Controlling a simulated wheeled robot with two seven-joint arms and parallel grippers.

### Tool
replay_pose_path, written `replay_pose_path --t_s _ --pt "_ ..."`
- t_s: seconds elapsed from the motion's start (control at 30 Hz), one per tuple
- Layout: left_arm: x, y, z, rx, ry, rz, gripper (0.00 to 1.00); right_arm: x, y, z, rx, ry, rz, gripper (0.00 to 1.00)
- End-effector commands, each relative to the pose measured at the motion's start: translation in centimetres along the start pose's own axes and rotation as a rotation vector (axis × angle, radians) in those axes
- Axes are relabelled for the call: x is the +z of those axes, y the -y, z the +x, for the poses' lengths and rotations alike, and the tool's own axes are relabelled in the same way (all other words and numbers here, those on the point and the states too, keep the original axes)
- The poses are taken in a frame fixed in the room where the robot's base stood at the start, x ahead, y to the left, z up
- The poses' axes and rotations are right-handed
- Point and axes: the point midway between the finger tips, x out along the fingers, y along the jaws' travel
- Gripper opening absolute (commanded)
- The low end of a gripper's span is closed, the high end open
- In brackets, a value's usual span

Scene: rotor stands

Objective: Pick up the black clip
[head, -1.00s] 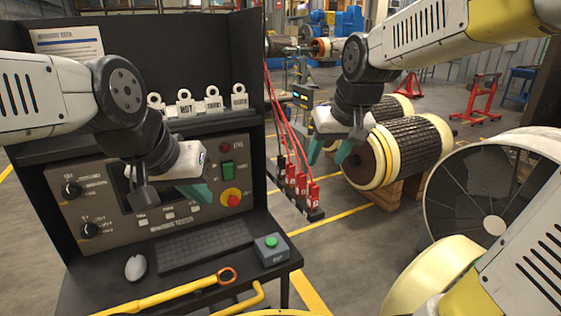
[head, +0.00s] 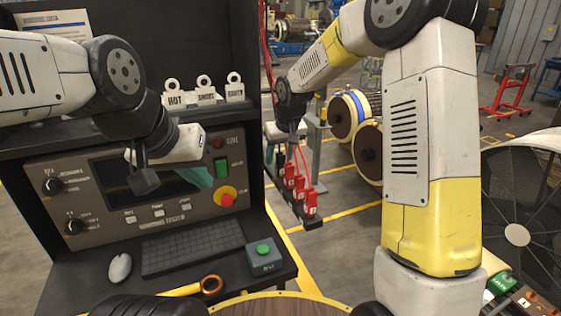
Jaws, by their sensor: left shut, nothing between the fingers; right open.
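A rail (head: 290,208) at the right side of the tester bench carries several red clips (head: 299,190) with red leads. A small dark shape at the rail's far end, between my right gripper's fingers, looks like the black clip (head: 281,161); it is partly hidden and small. My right gripper (head: 284,152) is open, pointing down over that far end. Whether its fingers touch the clip I cannot tell. My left gripper (head: 204,176) is shut and empty in front of the tester panel.
The tester panel (head: 120,195), keyboard (head: 192,246), mouse (head: 120,267) and green-button box (head: 264,256) are on the bench. Labelled tags (head: 205,92) stand on the shelf. Rotors (head: 368,150) lie behind the rail. A large fan-like housing (head: 515,200) is at right.

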Motion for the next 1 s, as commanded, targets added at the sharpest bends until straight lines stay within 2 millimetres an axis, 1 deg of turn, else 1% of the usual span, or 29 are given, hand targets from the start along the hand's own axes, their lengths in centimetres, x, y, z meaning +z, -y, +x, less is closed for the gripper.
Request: replay_pose_path --t_s 0.03,0.1,0.2,0.3,0.47,0.5,0.57,0.6,0.73,1.0 --pt "0.0 0.0 0.0 0.0 0.0 0.0 0.0 0.3 -0.1 1.0 -0.001 0.005 0.001 0.5" --pt "0.0 0.0 0.0 0.0 0.0 0.0 0.0 0.3 -0.1 2.0 -0.001 0.004 0.0 0.5" --pt "0.0 0.0 0.0 0.0 0.0 0.0 0.0 0.2 -0.1 2.9 0.0 0.001 0.0 0.5" --pt "0.0 0.0 0.0 0.0 0.0 0.0 0.0 0.2 -0.1 3.2 0.0 0.001 -0.001 0.5" --pt "0.0 0.0 0.0 0.0 0.0 0.0 0.0 0.2 -0.1 3.2 0.0 0.0 0.0 0.5" --pt "0.0 0.0 0.0 0.0 0.0 0.0 0.0 0.2 -0.1 3.2 0.0 0.0 0.0 0.46" --pt "0.0 0.0 0.0 0.0 0.0 0.0 0.0 0.2 -0.1 3.2 0.0 0.0 0.0 0.34" --pt "0.0 0.0 0.0 0.0 0.0 0.0 0.0 0.2 -0.1 3.2 0.0 0.0 0.0 0.26" --pt "0.0 0.0 0.0 0.0 0.0 0.0 0.0 0.2 -0.1 3.2 0.0 0.0 0.0 0.01" --pt "0.0 0.0 0.0 0.0 0.0 0.0 0.0 0.1 -0.1 3.1 0.0 0.0 0.0 0.0"
